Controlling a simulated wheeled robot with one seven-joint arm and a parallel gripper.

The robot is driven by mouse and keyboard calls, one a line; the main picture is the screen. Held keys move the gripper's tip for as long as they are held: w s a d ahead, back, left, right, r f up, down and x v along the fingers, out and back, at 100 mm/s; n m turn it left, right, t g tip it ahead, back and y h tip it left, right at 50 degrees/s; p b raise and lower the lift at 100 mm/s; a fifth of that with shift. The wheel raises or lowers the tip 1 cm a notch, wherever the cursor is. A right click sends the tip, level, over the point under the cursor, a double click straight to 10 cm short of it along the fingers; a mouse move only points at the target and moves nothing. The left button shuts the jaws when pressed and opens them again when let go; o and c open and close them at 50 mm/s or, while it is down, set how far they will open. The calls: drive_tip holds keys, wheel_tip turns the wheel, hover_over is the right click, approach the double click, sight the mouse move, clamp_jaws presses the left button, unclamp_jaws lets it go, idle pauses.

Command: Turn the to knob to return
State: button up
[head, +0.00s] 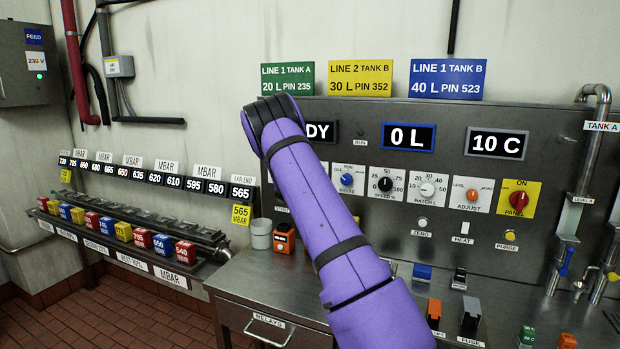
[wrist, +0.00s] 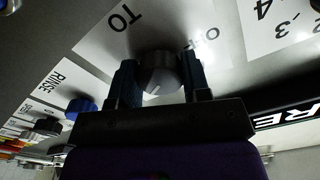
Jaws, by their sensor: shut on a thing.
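The to knob (wrist: 160,77) is dark and round, with a short white mark on its lower face in the wrist view. It sits on a white plate (wrist: 103,44) lettered "TO", which appears turned round in this view. A second, partly hidden word is at the plate's right. My gripper (wrist: 158,72) has one finger on each side of the knob and is shut on it. The word "return" cannot be read. In the head view my purple arm hides the knob and the gripper.
A blue knob (wrist: 80,105) on the rinse plate is close beside my gripper; it also shows in the head view (head: 346,179). Further right are the speed knob (head: 385,184), batch knob (head: 427,189), adjust knob (head: 472,194) and red panel knob (head: 519,200). Displays sit above.

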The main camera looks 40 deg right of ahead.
drive_tip(key=m, duration=0.5)
drive_tip(key=shift+f, duration=0.15)
drive_tip(key=shift+a+m, duration=0.1)
drive_tip(key=shift+m, duration=0.3)
drive_tip(key=o, duration=0.9)
drive_tip(key=v, duration=1)
drive_tip(key=shift+s+a, duration=0.15)
drive_tip(key=shift+a, duration=0.15)
